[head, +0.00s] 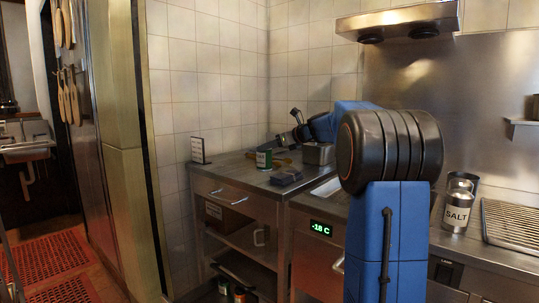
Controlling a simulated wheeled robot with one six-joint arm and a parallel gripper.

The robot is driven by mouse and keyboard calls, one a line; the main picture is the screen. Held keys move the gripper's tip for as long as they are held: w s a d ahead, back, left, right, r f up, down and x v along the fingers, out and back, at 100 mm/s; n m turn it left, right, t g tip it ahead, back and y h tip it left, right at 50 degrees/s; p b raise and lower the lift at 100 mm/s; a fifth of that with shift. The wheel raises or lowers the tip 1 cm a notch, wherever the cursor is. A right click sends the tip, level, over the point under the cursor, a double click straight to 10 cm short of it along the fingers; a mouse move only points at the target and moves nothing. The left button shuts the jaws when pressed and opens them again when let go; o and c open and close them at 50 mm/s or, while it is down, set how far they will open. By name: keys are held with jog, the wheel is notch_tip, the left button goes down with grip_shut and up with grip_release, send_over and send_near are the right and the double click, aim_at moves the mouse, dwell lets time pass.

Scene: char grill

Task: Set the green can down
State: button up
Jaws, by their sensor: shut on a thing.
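A green can (264,159) with a pale label is upright at the back left of the steel counter. I cannot tell whether its base touches the counter or is just above it. My blue arm reaches away from me, and my dark gripper (279,143) is at its far end, beside the can's upper right. The gripper is shut on the green can, though the fingertips are small and hard to make out.
A dark flat box (286,176) lies close in front of the can. A steel container (318,153) is to its right, a small sign (198,150) to its left. Yellow items lie behind. A salt canister (457,212) and grill grate (515,225) are at right.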

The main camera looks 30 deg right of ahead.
jog(key=shift+f, duration=1.35)
jog(key=shift+f, duration=0.15)
jog(key=o, duration=1.7)
jog(key=shift+s+r, duration=0.15)
jog(key=shift+r, duration=0.05)
jog(key=v, duration=1.1)
jog(key=shift+s+d+r, duration=0.2)
jog(key=shift+s, duration=0.1)
